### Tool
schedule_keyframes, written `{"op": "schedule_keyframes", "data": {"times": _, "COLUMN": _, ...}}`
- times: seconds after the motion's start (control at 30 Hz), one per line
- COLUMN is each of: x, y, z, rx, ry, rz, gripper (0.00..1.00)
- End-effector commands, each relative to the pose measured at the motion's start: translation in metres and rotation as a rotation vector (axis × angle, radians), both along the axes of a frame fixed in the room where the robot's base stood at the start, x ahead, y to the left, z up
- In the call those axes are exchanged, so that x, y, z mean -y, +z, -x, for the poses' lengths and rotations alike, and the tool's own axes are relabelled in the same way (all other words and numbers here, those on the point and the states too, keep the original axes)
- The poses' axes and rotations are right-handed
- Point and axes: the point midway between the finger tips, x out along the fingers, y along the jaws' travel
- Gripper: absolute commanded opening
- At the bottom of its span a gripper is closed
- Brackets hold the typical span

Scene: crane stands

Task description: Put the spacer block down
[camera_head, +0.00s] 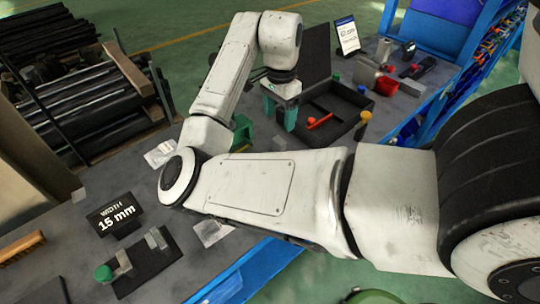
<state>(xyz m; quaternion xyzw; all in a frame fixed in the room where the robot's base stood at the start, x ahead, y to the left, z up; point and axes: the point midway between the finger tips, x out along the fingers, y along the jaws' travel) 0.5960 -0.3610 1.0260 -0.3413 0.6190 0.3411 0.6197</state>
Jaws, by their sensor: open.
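My gripper (280,110) has teal fingers. It points down at the left end of a black open tray (345,134), and its fingers are apart. I see no block clearly between them. Small grey blocks, one at the left (123,260) and one at the right (155,240), stand on a dark mat (152,265) at the lower left. I cannot tell which piece is the spacer block. A black sign (113,215) reading "WIDTH 15 mm" stands behind that mat. My forearm hides the middle of the bench.
The tray holds a red-orange tool (320,121). Grey containers (366,72) and a red cup (387,86) stand to its right. A brush (22,247) and green knob (103,273) are at the lower left. A green object (241,131) sits beside my arm.

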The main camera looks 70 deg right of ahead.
Motion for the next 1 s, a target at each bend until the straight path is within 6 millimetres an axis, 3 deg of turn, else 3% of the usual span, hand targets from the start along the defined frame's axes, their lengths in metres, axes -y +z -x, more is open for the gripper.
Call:
{"op": "schedule_keyframes", "data": {"times": 0.33, "x": 0.001, "y": -0.045, "z": 0.001, "rx": -0.003, "ry": 0.019, "rz": -0.002, "gripper": 0.72}}
{"op": "schedule_keyframes", "data": {"times": 0.57, "x": 0.001, "y": -0.06, "z": 0.002, "rx": -0.002, "ry": 0.015, "rz": -0.001, "gripper": 0.72}}
{"op": "schedule_keyframes", "data": {"times": 0.83, "x": 0.002, "y": -0.097, "z": 0.003, "rx": -0.003, "ry": 0.017, "rz": -0.002, "gripper": 0.72}}
{"op": "schedule_keyframes", "data": {"times": 1.0, "x": 0.002, "y": -0.107, "z": 0.003, "rx": -0.001, "ry": 0.015, "rz": 0.0, "gripper": 0.72}}
